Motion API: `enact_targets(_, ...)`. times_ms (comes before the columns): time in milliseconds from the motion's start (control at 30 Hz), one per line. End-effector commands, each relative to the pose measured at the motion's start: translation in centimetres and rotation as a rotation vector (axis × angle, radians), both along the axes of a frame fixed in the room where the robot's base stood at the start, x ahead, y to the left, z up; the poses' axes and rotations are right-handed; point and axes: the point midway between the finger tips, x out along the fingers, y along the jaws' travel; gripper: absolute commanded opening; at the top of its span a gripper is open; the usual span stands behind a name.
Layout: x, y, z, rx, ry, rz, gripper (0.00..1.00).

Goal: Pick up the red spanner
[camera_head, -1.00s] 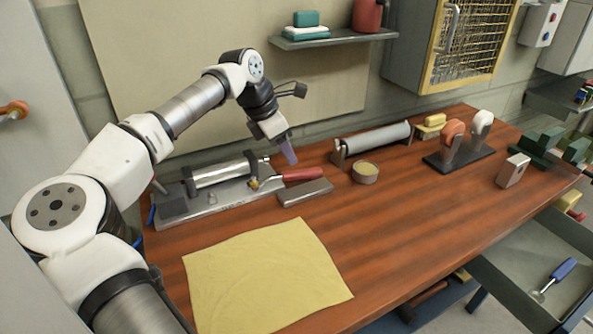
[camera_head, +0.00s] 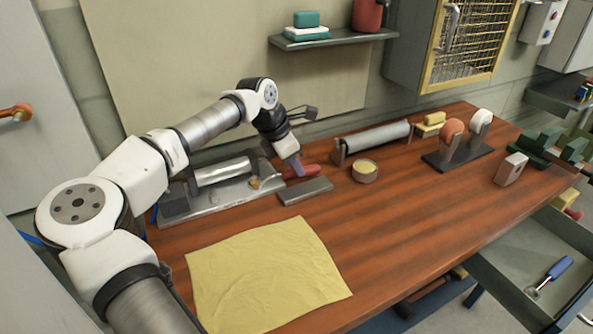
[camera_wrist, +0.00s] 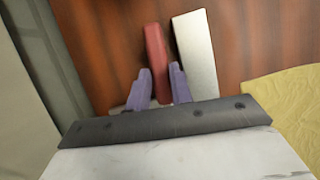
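The red spanner (camera_head: 312,171) lies on the wooden bench, its red handle pointing right. Its left end is by the grey metal fixture, partly hidden behind my gripper. In the wrist view its red handle (camera_wrist: 156,50) runs up between the fingers. My gripper (camera_head: 297,167) points down at the handle. In the wrist view the two purple fingers of my gripper (camera_wrist: 160,72) stand apart, one on each side of the handle, with small gaps. I cannot tell whether they touch the bench.
A grey metal block (camera_head: 305,191) lies close beside the handle. The grey fixture with a roller (camera_head: 222,190) is to the left. A round tin (camera_head: 365,171) and a long roller (camera_head: 375,139) are to the right. A yellow cloth (camera_head: 265,275) covers the front left.

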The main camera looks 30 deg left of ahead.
Motion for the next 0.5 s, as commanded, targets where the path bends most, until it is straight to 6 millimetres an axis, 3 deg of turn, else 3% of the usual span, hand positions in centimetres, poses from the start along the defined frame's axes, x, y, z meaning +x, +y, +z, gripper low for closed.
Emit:
enact_targets(133, -0.02, 0.04, 0.03, 0.001, -0.001, 0.0, 0.0)
enact_targets(500, 0.0, 0.08, 0.4, 0.002, -0.001, 0.001, 0.0)
